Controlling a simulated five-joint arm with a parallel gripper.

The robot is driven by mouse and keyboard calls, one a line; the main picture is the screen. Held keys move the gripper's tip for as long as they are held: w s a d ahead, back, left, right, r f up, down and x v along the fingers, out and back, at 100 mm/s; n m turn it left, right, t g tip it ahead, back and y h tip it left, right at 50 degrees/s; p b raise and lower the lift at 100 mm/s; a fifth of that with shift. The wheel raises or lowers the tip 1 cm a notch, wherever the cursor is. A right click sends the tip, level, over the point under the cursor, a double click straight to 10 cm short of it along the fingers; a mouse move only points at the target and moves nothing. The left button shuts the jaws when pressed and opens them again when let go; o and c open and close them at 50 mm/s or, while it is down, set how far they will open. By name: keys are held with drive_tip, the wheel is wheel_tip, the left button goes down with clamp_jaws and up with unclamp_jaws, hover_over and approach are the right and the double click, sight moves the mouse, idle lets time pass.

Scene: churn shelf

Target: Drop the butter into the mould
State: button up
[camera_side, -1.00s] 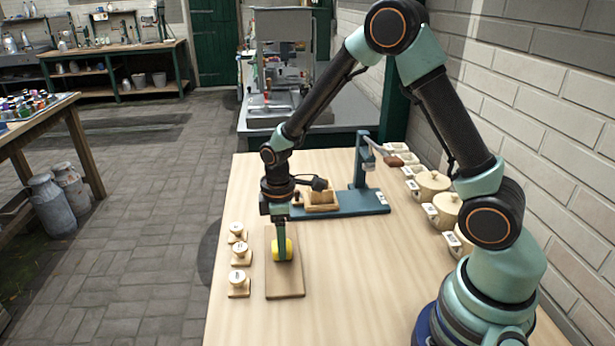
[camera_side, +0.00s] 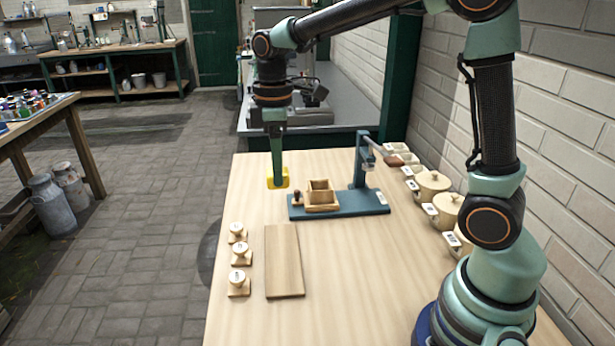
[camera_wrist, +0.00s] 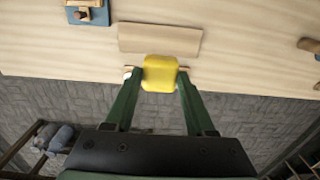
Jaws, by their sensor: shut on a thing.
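The butter is a yellow block (camera_side: 284,178), held between the fingertips of my gripper (camera_side: 278,180). It also shows in the wrist view (camera_wrist: 160,73), between the two green fingers. My gripper is shut on it and holds it in the air, left of the mould in the side view. The mould is a small open wooden box (camera_side: 321,197) on the blue base of a lever press (camera_side: 345,206). The mould's inside looks empty from the side. Part of the press base shows at the top left of the wrist view (camera_wrist: 90,14).
A bare wooden board (camera_side: 284,260) lies on the table. Several wooden stamps with round knobs (camera_side: 239,255) stand left of it. Lidded pots (camera_side: 432,184) line the table's right side by the wall. The table's front middle (camera_side: 350,280) is clear.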

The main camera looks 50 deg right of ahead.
drive_tip(key=shift+w+d+r, duration=0.15)
drive_tip(key=shift+d+r, duration=0.05)
drive_tip(key=shift+r, duration=0.15)
drive_tip(key=shift+w+d+f, duration=0.8)
drive_tip(key=shift+d+f, duration=1.3)
drive_tip(key=shift+d, duration=1.4)
drive_tip(key=shift+w+d+f, duration=0.85)
drive_tip(key=shift+d+f, duration=1.3)
drive_tip(key=shift+d, duration=1.35)
drive_tip(key=shift+w+d+f, duration=0.8)
drive_tip(key=shift+d+f, duration=1.3)
drive_tip(key=shift+d, duration=1.4)
drive_tip(key=shift+f, duration=1.15)
drive_tip(key=shift+r, duration=0.1)
drive_tip(key=o, duration=1.3)
drive_tip(key=shift+o, duration=0.2)
